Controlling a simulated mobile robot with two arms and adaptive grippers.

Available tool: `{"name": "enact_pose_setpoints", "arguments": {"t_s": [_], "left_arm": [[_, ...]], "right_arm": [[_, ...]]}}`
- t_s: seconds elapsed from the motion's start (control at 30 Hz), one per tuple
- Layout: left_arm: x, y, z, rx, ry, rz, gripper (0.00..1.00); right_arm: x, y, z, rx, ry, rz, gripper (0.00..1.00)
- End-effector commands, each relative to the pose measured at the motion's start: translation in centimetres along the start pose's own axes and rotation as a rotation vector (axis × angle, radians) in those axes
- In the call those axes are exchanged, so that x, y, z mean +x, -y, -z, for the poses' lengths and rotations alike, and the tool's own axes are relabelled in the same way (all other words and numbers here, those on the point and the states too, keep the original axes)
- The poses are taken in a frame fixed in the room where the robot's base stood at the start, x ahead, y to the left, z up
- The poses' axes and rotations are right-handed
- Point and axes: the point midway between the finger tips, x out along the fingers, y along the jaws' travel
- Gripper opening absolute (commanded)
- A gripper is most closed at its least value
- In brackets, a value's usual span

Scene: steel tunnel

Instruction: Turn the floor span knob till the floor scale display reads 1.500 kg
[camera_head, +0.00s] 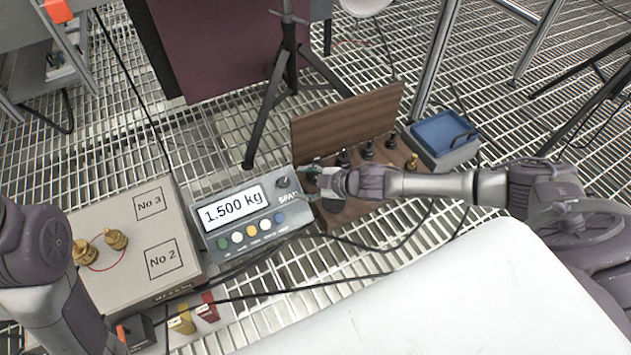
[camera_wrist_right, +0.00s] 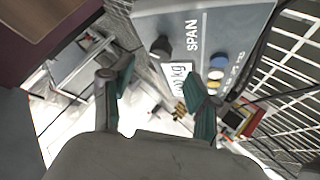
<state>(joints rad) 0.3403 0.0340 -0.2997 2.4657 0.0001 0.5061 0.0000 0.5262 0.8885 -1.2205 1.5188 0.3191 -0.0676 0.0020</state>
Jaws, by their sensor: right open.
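The floor scale display (camera_head: 231,208) reads 1.500 kg on a grey unit with several coloured buttons below it. The dark span knob (camera_head: 283,182) sits at the unit's upper right, beside the SPAN lettering. It also shows in the right wrist view (camera_wrist_right: 161,47), with part of the display beneath it. My right gripper (camera_head: 306,185) is open and empty just right of the knob. In the right wrist view its two fingers (camera_wrist_right: 158,92) are spread, and the knob stands beyond the tips, apart from them. My left arm shows at the lower left, but its gripper is out of frame.
Cables cross the grated floor; a tripod (camera_head: 285,70) stands behind.

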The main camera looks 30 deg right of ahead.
Motion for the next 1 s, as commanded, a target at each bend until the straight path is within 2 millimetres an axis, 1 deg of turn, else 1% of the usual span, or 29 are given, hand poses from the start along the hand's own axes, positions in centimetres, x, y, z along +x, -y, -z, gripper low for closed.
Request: {"name": "enact_pose_setpoints", "arguments": {"t_s": [0.03,0.1,0.2,0.3,0.87,0.93,0.97,1.0], "left_arm": [[0.0,0.0,0.0,0.000,0.001,0.000,0.60],[0.0,0.0,0.0,0.000,0.001,0.000,0.60],[0.0,0.0,0.0,0.000,0.001,0.000,0.60],[0.0,0.0,0.0,0.000,0.001,0.000,0.60],[0.0,0.0,0.0,0.000,0.002,0.000,0.60],[0.0,0.0,-0.1,0.000,0.003,0.001,0.60],[0.0,0.0,-0.1,-0.001,0.005,0.001,0.60],[0.0,0.1,-0.2,-0.001,0.009,0.003,0.60]], "right_arm": [[-1.1,0.1,-0.1,-0.001,0.002,0.001,0.60],[-2.3,0.1,-0.1,0.000,0.002,0.001,0.60],[-3.4,0.0,0.0,0.000,0.000,0.001,0.60],[-4.0,0.0,0.0,-0.001,-0.001,0.001,0.60],[-4.2,0.0,0.1,-0.001,-0.001,0.000,0.60],[-4.1,0.2,0.6,0.002,-0.013,0.002,0.60],[-4.0,0.3,1.1,0.005,-0.025,0.004,0.60],[-3.9,0.7,2.2,0.010,-0.051,0.007,0.60]]}}
